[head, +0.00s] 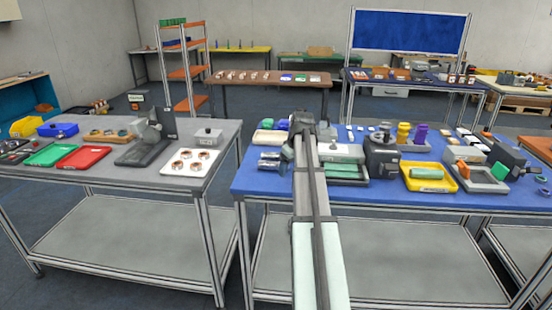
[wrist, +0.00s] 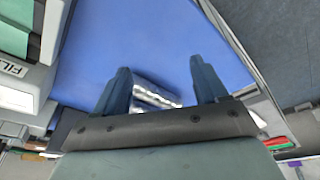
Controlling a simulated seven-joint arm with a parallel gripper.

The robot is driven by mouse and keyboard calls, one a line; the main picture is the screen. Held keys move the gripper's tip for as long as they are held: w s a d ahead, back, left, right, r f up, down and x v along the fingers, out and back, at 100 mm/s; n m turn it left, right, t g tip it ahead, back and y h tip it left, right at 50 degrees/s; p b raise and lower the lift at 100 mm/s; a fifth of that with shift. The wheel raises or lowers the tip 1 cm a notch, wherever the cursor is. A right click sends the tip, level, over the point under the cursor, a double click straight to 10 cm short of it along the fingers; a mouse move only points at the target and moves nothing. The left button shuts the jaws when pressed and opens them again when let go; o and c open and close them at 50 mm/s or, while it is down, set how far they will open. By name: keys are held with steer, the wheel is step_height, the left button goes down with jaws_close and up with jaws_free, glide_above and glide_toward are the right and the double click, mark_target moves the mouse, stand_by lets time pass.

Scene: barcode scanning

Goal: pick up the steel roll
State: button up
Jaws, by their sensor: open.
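Shiny steel roll (head: 270,156) lies on the blue table top, left of my arm in the head view; there seem to be two steel pieces close together. In the wrist view the shiny steel (wrist: 155,95) shows between my fingers, nearer the left finger, partly hidden by the gripper body. My gripper (wrist: 160,68) is open, with nothing clamped between its fingers. Whether the fingers are level with the roll or above it I cannot tell. In the head view my arm hides the fingertips.
Right of my arm stand a tray with green rolls (head: 345,171), a dark grey machine (head: 381,157) and a yellow tray (head: 412,184).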

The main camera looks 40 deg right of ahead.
steer(key=w+d+r+n+y, duration=0.3)
steer(key=w+d+r+n, duration=0.5)
steer(key=w+d, duration=0.45)
glide_above(276, 157)
steer(key=d, duration=0.3)
steer(key=f, duration=0.7)
steer(key=shift+s+d+f, duration=0.1)
steer(key=shift+s+f, duration=0.1)
steer(key=shift+f, duration=0.2)
steer(key=shift+a+x, duration=0.2)
steer(key=shift+x, duration=1.1)
steer(key=shift+a+x, duration=0.2)
steer(key=shift+x, duration=1.1)
steer(key=shift+w+r, duration=0.2)
jaws_close()
